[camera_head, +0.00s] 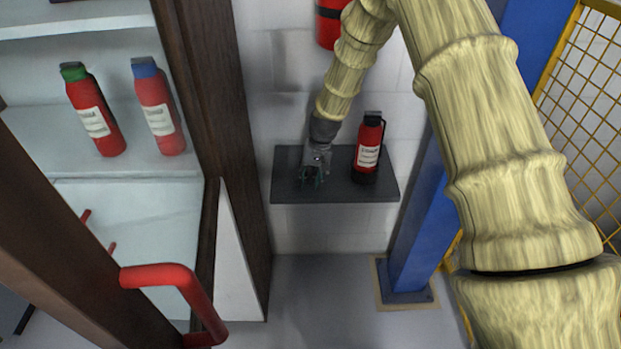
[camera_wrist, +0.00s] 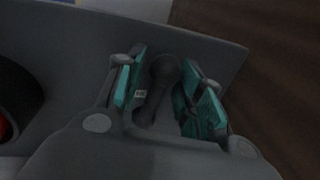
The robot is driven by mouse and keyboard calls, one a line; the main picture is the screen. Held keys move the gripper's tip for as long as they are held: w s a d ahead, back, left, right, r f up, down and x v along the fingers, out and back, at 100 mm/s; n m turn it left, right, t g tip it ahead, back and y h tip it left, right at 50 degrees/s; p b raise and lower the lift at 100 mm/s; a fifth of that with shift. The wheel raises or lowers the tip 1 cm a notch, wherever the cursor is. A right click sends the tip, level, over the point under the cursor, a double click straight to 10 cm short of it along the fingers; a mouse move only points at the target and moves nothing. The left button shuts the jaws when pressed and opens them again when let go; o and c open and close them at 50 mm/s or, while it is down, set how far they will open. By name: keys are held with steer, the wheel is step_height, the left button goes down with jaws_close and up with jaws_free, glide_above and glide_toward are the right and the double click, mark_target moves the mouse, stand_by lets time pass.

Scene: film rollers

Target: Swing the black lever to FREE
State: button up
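The black lever (camera_wrist: 165,72) has a rounded end and shows in the wrist view between the fingers of my gripper (camera_wrist: 165,95). The teal fingertips stand apart on either side of the lever, and I see no clear contact. A small pale label (camera_wrist: 140,94) lies by the left finger; its text is too small to read. In the head view my gripper (camera_head: 312,180) points down over the dark grey shelf (camera_head: 345,194), at its left part. There the lever cannot be told apart from the gripper. The lever's lower part is dim.
A red extinguisher (camera_head: 368,150) stands on the shelf just right of my gripper. Another red cylinder (camera_head: 330,22) is on the wall above. A cabinet with two red bottles is at left, its dark door with a red handle (camera_head: 165,276) in front. A blue post (camera_head: 413,235) is at right.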

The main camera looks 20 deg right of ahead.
steer(key=shift+f, duration=0.15)
jaws_close()
